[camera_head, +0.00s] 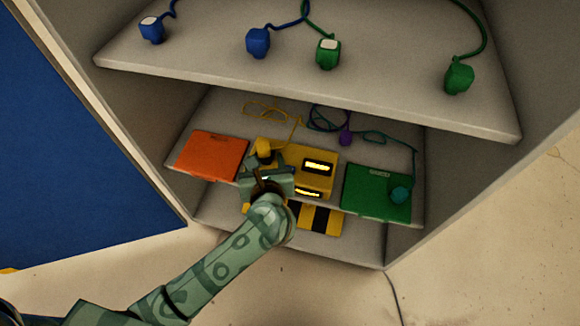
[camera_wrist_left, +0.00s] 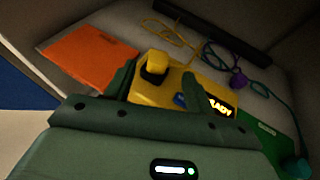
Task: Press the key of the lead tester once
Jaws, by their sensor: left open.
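The lead tester (camera_head: 322,182) is a yellow box on the middle shelf with lit yellow displays. In the left wrist view, the tester (camera_wrist_left: 205,78) shows a lit display ending in "ADY". A yellow plug-like block (camera_wrist_left: 155,65) stands on its left part; it also shows in the head view (camera_head: 263,149). A small blue patch (camera_wrist_left: 180,99), perhaps the key, shows partly beside my right-hand finger. My left gripper (camera_head: 268,178) is open in front of the tester's left part, its fingers apart and empty (camera_wrist_left: 160,86). I cannot tell whether it touches the tester.
An orange panel (camera_head: 212,156) lies left of the tester, a green one (camera_head: 376,193) right. A teal plug (camera_head: 400,194) and a purple plug (camera_head: 346,138) lie there with cords. The upper shelf (camera_head: 200,50) overhangs. A yellow-black striped thing (camera_head: 322,219) is below.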

